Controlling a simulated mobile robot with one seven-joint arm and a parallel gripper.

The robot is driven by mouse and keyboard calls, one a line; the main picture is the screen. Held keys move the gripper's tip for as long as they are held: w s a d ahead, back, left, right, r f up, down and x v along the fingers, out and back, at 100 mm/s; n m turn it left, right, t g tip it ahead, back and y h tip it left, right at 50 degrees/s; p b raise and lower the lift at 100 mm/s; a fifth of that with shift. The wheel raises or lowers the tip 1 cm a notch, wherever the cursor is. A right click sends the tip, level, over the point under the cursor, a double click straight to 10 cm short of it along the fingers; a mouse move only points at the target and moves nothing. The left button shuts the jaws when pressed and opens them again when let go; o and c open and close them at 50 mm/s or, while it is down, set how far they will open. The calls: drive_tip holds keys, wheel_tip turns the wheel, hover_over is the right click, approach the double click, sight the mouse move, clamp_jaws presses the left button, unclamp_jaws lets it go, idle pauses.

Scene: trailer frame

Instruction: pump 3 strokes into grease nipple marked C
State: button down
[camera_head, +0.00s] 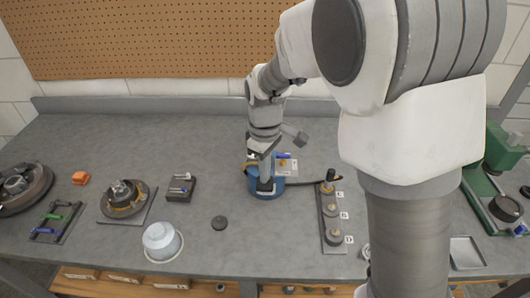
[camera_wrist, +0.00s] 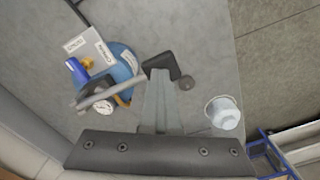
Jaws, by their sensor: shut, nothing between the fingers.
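The blue grease pump (camera_head: 265,187) stands mid-bench; it also shows in the wrist view (camera_wrist: 122,62). A grey bar (camera_wrist: 105,92), perhaps its lever, crosses beside my gripper (camera_wrist: 160,68). In the head view my gripper (camera_head: 265,183) points down over the pump. It is shut with nothing held; whether it touches the pump or bar I cannot tell. A dark hose (camera_head: 305,182) runs right from the pump to a coupler (camera_head: 328,185) on the nipple plate (camera_head: 331,228). The coupler appears to stand at the post by label C (camera_head: 340,194). Labels B and D lie nearer the front.
A white bucket (camera_head: 161,241) and a black disc (camera_head: 219,222) lie front left of the pump. A hub on a plate (camera_head: 125,200) and a dark block (camera_head: 181,188) stand farther left. A green machine (camera_head: 495,175) is at right.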

drive_tip(key=shift+w+r+p, duration=0.25)
drive_tip(key=shift+r+p, duration=0.6)
drive_tip(key=shift+r, duration=0.35)
drive_tip(key=shift+w+r+p, duration=0.25)
drive_tip(key=shift+r+p, duration=0.6)
drive_tip(key=shift+r, duration=0.35)
drive_tip(key=shift+f, duration=0.15)
drive_tip(key=shift+s+f+b, duration=0.2)
drive_tip(key=shift+f+b, duration=0.3)
drive_tip(key=shift+f, duration=0.05)
drive_tip(key=shift+s+f+b, duration=0.15)
drive_tip(key=shift+f+b, duration=0.35)
drive_tip(key=shift+f, duration=0.1)
drive_tip(key=shift+s+f+b, duration=0.2)
drive_tip(key=shift+f+b, duration=0.65)
drive_tip(key=shift+f, duration=0.25)
